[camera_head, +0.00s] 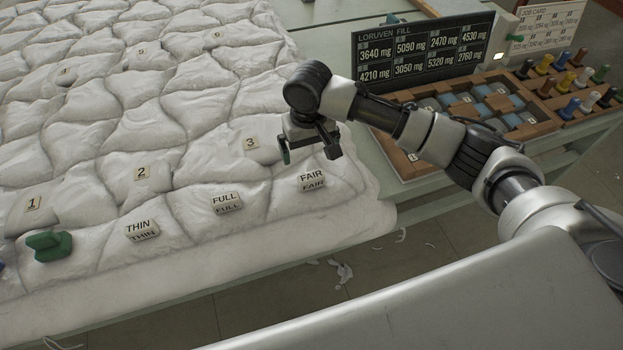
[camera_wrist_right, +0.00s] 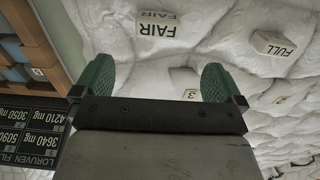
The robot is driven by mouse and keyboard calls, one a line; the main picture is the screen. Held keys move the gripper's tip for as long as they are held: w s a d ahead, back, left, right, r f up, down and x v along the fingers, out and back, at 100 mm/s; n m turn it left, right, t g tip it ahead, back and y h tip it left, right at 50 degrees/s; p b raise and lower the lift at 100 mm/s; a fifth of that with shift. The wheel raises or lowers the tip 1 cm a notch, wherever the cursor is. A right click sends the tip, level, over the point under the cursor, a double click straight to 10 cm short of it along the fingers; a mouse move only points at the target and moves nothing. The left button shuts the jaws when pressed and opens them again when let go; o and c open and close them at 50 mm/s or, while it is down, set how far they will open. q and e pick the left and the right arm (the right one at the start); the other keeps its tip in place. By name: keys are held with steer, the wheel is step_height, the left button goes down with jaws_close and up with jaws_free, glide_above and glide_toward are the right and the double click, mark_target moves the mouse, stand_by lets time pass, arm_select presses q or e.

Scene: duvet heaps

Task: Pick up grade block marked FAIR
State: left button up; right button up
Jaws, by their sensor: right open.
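The block marked FAIR (camera_head: 312,181) lies on the white quilted duvet (camera_head: 90,205), near its front right edge. It also shows in the right wrist view (camera_wrist_right: 156,28), beyond the fingers and apart from them. My right gripper (camera_head: 308,152) is open and empty, above the duvet just behind the FAIR block. In the right wrist view its two green finger pads (camera_wrist_right: 158,82) are spread wide. A block marked FULL (camera_head: 227,202) and one marked THIN (camera_head: 142,229) lie in a row to the left. My left gripper is not in view.
Numbered tags such as 3 (camera_head: 251,143) lie on the duvet. A green clip-like object (camera_head: 49,246) sits at front left. A dark board of weights (camera_head: 422,50) and a wooden tray (camera_head: 408,166) with blue compartments stand at right, beside several coloured pegs (camera_head: 571,80).

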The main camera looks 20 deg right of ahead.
mark_target(311, 176)
step_height(311, 176, down, 5)
steer(key=shift+r, duration=0.1)
steer(key=shift+s+d+f+p, duration=0.15)
steer(key=shift+f+p, duration=0.2)
steer(key=shift+f, duration=1.05)
steer(key=shift+s+d+f+p, duration=0.1)
steer(key=shift+f+p, duration=0.2)
steer(key=shift+f, duration=1.05)
steer(key=shift+c, duration=0.3)
steer(key=c, duration=0.9)
